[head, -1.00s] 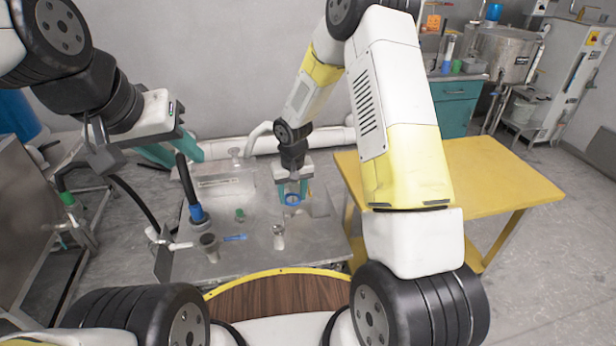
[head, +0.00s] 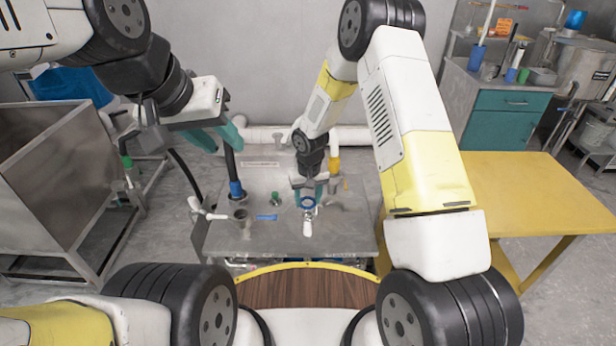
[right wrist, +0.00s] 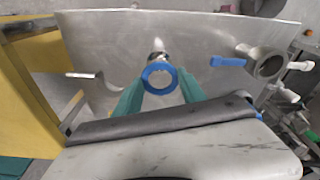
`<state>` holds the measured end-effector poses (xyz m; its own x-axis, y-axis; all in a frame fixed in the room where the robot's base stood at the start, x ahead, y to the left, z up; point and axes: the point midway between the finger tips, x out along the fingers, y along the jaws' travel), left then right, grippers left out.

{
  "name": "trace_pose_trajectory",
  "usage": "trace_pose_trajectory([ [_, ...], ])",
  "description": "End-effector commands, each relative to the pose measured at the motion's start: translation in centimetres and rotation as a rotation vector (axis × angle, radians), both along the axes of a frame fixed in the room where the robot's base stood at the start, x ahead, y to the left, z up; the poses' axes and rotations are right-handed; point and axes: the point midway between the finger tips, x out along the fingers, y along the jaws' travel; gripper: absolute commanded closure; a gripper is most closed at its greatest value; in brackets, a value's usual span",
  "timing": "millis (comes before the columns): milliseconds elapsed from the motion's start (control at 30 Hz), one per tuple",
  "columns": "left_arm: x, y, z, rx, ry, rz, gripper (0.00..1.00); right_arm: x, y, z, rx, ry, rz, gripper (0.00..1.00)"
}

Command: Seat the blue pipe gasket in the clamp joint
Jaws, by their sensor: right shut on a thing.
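My right gripper (head: 309,192) is shut on the blue ring gasket (head: 308,209) and holds it above the metal bench. In the right wrist view the gasket (right wrist: 146,78) sits between the teal fingertips of the right gripper (right wrist: 162,84). A small upright metal fitting (head: 307,228) stands close to the gasket, and its top (right wrist: 158,58) shows just beyond the ring. A round metal pipe joint (head: 240,218) with side handles stands to the left; it also shows in the right wrist view (right wrist: 268,64). My left gripper (head: 215,137) is open and empty, high at the bench's left.
A yellow table (head: 520,200) stands at right, and a steel bin (head: 50,180) at left.

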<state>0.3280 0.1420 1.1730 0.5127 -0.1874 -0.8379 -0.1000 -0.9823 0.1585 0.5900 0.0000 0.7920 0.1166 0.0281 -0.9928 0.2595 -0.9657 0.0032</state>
Motion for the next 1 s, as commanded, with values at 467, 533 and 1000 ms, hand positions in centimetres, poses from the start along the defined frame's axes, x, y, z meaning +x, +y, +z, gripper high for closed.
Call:
trace_pose_trajectory([
  [467, 0.0, 0.0, 0.0, 0.0, 0.0, 0.0, 0.64, 0.0, 0.0, -3.5, -0.001, 0.0, -0.001, 0.9],
  [533, 0.0, 0.0, 0.0, 0.0, 0.0, 0.0, 0.64, 0.0, -0.1, -3.6, -0.001, -0.001, -0.001, 0.9],
  [1000, 0.0, 0.0, 0.0, 0.0, 0.0, 0.0, 0.64, 0.0, 0.0, -3.7, -0.001, 0.0, -0.001, 0.9],
])
